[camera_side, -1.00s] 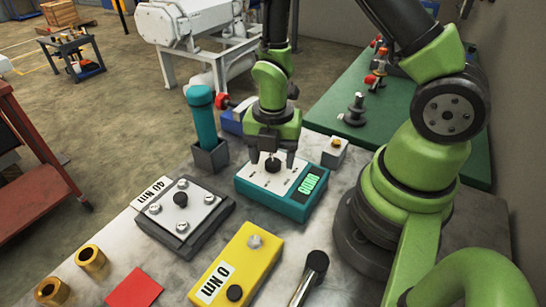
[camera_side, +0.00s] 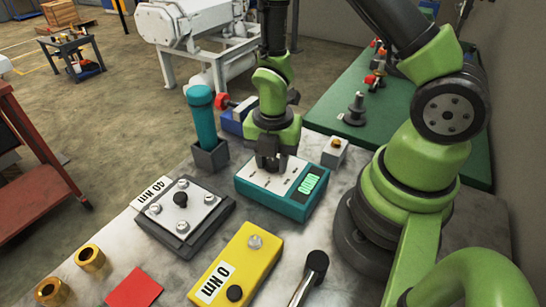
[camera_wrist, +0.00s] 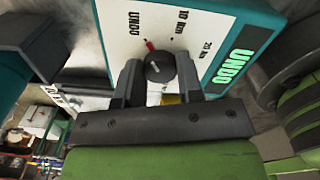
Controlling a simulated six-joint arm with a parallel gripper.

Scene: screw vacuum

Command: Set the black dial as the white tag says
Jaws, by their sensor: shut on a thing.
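The teal box (camera_side: 281,200) has a white face with the black dial (camera_wrist: 160,67) on it. In the wrist view its red pointer (camera_wrist: 149,45) points up and left, toward the UNDO marking; 10 Nm and 20 Nm markings lie to the right. The green display (camera_wrist: 230,67) reads UNDO. My gripper (camera_side: 270,166) is shut on the dial, one finger on each side; in the side view the fingers hide it. The white tag (camera_side: 152,192) reads 40 Nm and lies at the edge of a bolted plate (camera_side: 184,215).
A yellow box (camera_side: 237,265) labelled 0 Nm stands in front. A teal cylinder (camera_side: 203,118) stands in a grey holder behind left. A small grey button box (camera_side: 335,152) is close on the right. A black-headed tool (camera_side: 315,262), brass rings (camera_side: 90,257) and a red square (camera_side: 134,288) lie nearer.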

